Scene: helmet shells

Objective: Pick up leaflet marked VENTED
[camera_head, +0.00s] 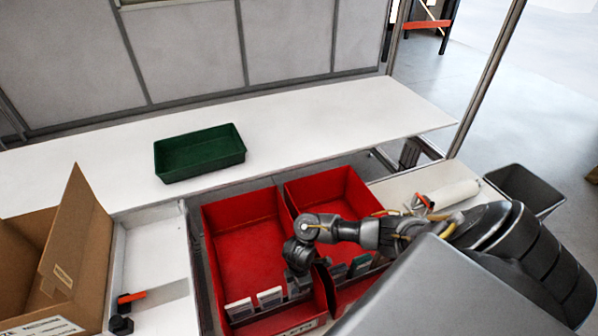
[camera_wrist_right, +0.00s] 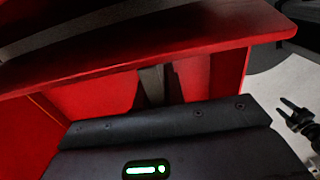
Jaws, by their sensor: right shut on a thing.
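The two red bins (camera_head: 240,203) (camera_head: 326,182) stand side by side, with small pale leaflets in a row along their front ends. Two white leaflets (camera_head: 240,308) (camera_head: 270,297) are in the left bin, and greyish ones (camera_head: 361,264) are at the front of the right bin. No marking is readable, so I cannot tell which says VENTED. My right gripper (camera_head: 299,284) points down into the front of the left bin, beside the white leaflets. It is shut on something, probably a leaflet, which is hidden. My left gripper is out of view.
A green tray (camera_head: 200,153) stands on the white table behind. An open cardboard box (camera_head: 78,245) is at the left, near a black and orange tool (camera_head: 122,312). The red bin wall (camera_wrist_right: 140,60) fills the wrist view.

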